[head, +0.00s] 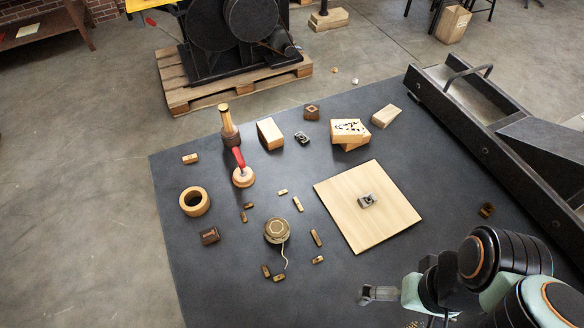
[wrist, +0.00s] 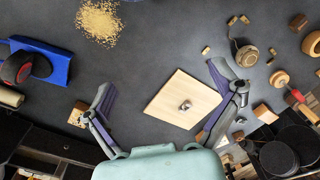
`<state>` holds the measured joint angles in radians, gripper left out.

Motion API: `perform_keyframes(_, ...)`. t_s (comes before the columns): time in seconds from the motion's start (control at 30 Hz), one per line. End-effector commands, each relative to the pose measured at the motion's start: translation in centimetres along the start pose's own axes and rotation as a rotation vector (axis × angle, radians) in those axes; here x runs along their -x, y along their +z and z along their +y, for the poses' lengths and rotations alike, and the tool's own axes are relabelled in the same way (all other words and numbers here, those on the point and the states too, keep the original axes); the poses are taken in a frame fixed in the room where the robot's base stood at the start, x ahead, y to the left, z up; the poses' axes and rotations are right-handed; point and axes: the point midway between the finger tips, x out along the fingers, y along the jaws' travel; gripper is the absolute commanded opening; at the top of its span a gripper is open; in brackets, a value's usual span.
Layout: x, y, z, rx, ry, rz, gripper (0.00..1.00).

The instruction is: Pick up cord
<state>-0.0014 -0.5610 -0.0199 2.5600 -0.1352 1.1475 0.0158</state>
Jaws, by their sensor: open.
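The cord (head: 277,231) is a tan spool wound with string, resting on the dark tabletop left of the wooden board, with a loose end trailing from it. It also shows in the wrist view, toward the upper right (wrist: 247,56). My gripper (head: 366,294) is at the lower right in the head view, to the right of and nearer than the cord, and apart from it. The cord lies beyond the right finger there.
A square wooden board (head: 345,220) bears a small metal piece (head: 367,200). Several small wooden pieces lie around the cord. A wooden ring (head: 195,201) and a red-handled tool (head: 241,168) stand farther left. A black metal press (head: 500,135) lines the right side. The wrist view shows sawdust (wrist: 98,20).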

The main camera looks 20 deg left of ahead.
Motion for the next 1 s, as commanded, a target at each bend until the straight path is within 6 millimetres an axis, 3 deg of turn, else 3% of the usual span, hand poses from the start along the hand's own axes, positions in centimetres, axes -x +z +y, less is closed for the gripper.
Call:
perform_keyframes(0.07,0.0,-0.9,0.0,-0.039,-0.002,0.045,0.91)
perform_keyframes(0.17,1.2,-4.1,-0.2,-0.11,-0.013,0.195,0.91)
perform_keyframes(0.27,2.4,-9.3,-1.0,-0.174,-0.048,0.336,0.91)
perform_keyframes(0.37,2.0,-13.6,-2.7,-0.188,-0.095,0.39,0.91)
perform_keyframes(0.47,0.6,-17.2,-5.3,-0.18,-0.145,0.401,0.91)
perform_keyframes(0.6,-4.2,-21.0,-10.4,-0.138,-0.217,0.348,0.91)
perform_keyframes(0.7,-9.0,-21.5,-14.2,-0.086,-0.245,0.261,0.91)
perform_keyframes(0.8,-13.6,-19.9,-16.7,-0.027,-0.239,0.149,0.91)
perform_keyframes(0.9,-16.9,-17.8,-18.1,0.014,-0.221,0.055,0.91)
perform_keyframes(1.0,-18.8,-16.2,-18.6,0.039,-0.205,0.0,0.91)
